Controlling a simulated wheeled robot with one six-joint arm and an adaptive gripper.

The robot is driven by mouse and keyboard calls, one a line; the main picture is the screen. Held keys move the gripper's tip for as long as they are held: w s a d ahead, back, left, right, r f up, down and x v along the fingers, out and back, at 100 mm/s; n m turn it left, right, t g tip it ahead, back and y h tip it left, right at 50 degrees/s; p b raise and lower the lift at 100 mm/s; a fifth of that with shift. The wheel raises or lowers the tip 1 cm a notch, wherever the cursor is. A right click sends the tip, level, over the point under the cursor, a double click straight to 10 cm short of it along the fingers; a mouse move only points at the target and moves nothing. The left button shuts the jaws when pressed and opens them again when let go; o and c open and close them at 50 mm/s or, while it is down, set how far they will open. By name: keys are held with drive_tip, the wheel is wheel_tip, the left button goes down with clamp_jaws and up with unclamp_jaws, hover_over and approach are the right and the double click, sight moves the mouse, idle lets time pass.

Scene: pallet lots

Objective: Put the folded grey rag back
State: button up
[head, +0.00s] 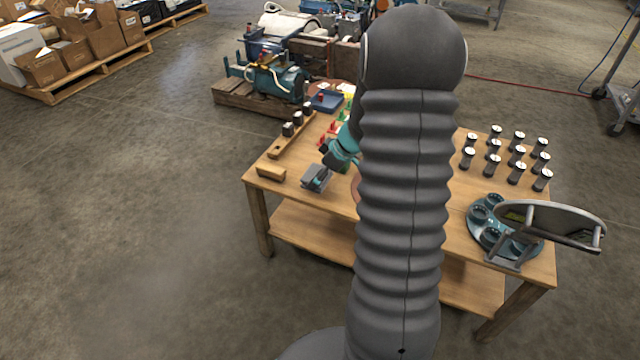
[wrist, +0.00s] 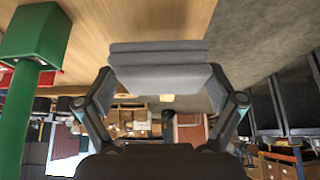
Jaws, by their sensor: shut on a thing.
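The folded grey rag (wrist: 160,55) shows as a stack of grey layers between the fingers of my gripper (wrist: 162,84) in the wrist view. The fingers are shut on it from both sides. In the head view the rag (head: 317,172) is small and grey near the table's front left corner, with my gripper around it. Whether it touches the tabletop or hangs just above it, I cannot tell. My arm hides the middle of the wooden table (head: 320,195) in the head view.
A small wooden block (head: 271,174) lies left of the rag. A wooden rack with dark pieces (head: 288,130) and red and green pegs (head: 332,127) stand behind. Several dark cylinders with white tops (head: 494,145) and a teal round holder (head: 480,213) are right of my arm.

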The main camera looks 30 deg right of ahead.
drive_tip(key=shift+f+b, duration=0.45)
drive_tip(key=shift+f, duration=1.05)
drive_tip(key=shift+f, duration=0.1)
drive_tip(key=o, duration=0.8)
drive_tip(key=shift+c, duration=0.2)
